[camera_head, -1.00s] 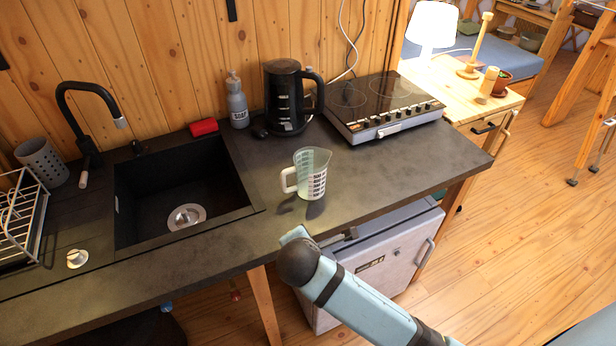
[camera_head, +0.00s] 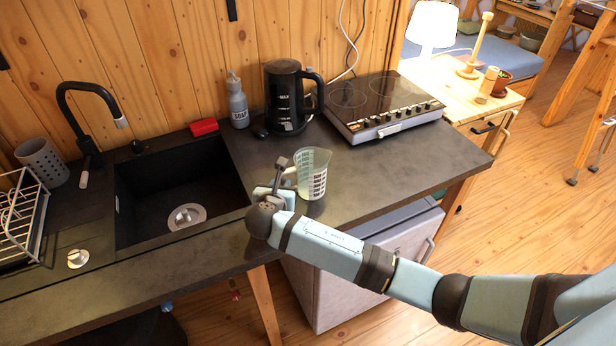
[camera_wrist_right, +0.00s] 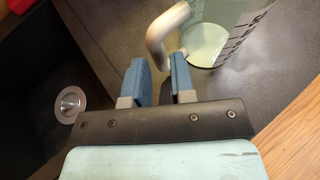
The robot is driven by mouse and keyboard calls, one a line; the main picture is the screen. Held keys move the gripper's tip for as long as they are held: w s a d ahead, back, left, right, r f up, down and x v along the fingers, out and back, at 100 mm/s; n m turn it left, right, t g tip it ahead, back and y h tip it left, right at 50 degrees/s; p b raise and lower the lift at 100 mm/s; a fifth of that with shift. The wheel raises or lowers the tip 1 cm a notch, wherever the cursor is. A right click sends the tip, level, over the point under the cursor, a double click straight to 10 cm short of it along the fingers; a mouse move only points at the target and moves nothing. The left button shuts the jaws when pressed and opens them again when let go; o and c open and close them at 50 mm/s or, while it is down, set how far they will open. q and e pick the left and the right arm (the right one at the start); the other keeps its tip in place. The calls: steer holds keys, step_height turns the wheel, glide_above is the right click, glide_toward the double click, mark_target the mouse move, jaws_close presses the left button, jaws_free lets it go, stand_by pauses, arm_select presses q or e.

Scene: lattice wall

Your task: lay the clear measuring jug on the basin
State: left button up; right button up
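The clear measuring jug (camera_head: 315,172) stands upright on the dark counter, right of the basin, with its handle toward the left. In the right wrist view the jug (camera_wrist_right: 228,32) is at the top, cut off by the frame, with its pale handle (camera_wrist_right: 158,42) just beyond my fingertips. My left gripper is not in view.
A black kettle (camera_head: 285,100), a grey soap bottle (camera_head: 237,102) and a red sponge (camera_head: 204,127) stand along the wall. A black faucet (camera_head: 88,120) rises behind the basin. A hob (camera_head: 380,105) is at the right, a dish rack (camera_head: 22,215) at the far left.

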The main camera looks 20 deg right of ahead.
mark_target(283, 183)
steer(key=shift+w+d, duration=0.2)
steer(key=shift+w, duration=0.1)
steer(key=x, duration=0.4)
steer(key=shift+w+d+f+p, duration=0.1)
steer(key=shift+w+f+p, duration=0.1)
steer(key=shift+w+p, duration=0.1)
steer(key=shift+r, duration=0.1)
jaws_close()
step_height(283, 183, up, 19)
steer(key=s+d+f+n+t+y+p, duration=0.1)
steer(key=s+d+f+n+y, duration=0.1)
steer(key=s, duration=0.8)
steer(key=s+d+f+n+t+y+p, duration=0.1)
steer(key=s+f+n+y, duration=0.2)
steer(key=s, duration=0.7)
steer(key=shift+s+d+n+y, duration=0.3)
steer(key=shift+n+y, duration=0.4)
steer(key=shift+y, duration=0.4)
